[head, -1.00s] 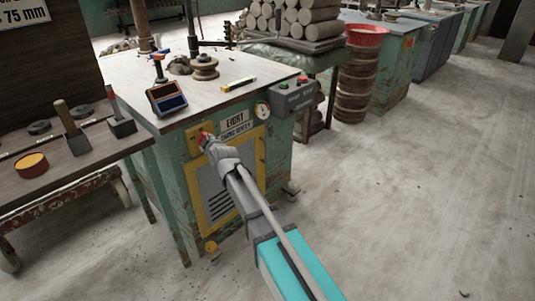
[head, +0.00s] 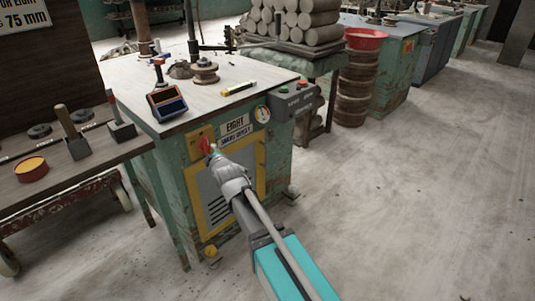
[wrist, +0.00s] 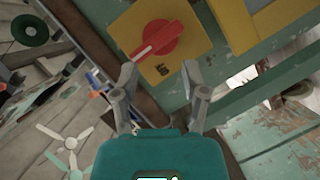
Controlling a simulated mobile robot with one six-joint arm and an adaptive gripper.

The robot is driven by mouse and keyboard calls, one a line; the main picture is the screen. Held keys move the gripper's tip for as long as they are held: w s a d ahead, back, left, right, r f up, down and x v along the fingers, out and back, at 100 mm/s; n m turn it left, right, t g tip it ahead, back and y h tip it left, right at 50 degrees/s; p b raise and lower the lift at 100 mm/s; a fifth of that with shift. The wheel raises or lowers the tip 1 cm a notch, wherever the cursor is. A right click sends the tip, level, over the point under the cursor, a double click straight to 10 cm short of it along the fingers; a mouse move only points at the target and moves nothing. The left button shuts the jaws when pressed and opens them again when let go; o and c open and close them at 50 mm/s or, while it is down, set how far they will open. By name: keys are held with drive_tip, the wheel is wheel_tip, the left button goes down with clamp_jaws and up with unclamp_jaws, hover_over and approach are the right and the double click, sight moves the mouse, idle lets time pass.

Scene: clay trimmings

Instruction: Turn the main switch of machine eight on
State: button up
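Machine eight (head: 276,165) is a worn green cabinet with an "EIGHT" plate (head: 235,125) on its front. Its main switch (head: 206,145) is a red rotary knob on a yellow plate, left of that plate. In the wrist view the knob (wrist: 158,40) sits on the yellow plate (wrist: 190,25), its white pointer line slanting toward the lower left, beside a small dark marking. My gripper (head: 217,156) is just in front of the switch. In the wrist view its two fingers (wrist: 164,82) are apart with nothing between them, and the knob lies beyond the fingertips.
A grey box with red and green buttons (head: 294,99) hangs at the machine's right corner, beside a round gauge (head: 262,113). A side bench (head: 60,190) stands left. The floor right is clear.

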drive_tip(key=s+d+r+m+g+p, duration=0.4)
drive_tip(key=s+d+m+g+p, duration=0.2)
drive_tip(key=s+d+m+p, duration=0.1)
drive_tip(key=s+d+r+m+g+y+p, duration=0.1)
drive_tip(key=s+d+r+m+g+p, duration=0.3)
drive_tip(key=d+m+p, duration=0.5)
drive_tip(key=shift+s+d+r+g+p, duration=0.25)
drive_tip(key=shift+s+d+g+p, duration=0.7)
drive_tip(key=shift+s+p, duration=0.65)
drive_tip(key=shift+w, duration=0.2)
drive_tip(key=s+d+f+g+h+p, duration=0.1)
drive_tip(key=s+d+f+g+h, duration=0.2)
drive_tip(key=s+d+h, duration=0.55)
wheel_tip(320, 180, up, 16)
drive_tip(key=d+y+p, duration=0.1)
drive_tip(key=d+p, duration=0.1)
drive_tip(key=p, duration=1.3)
drive_tip(key=shift+s+d+f+y, duration=0.25)
drive_tip(key=shift+s+d+y, duration=0.1)
drive_tip(key=shift+s, duration=0.05)
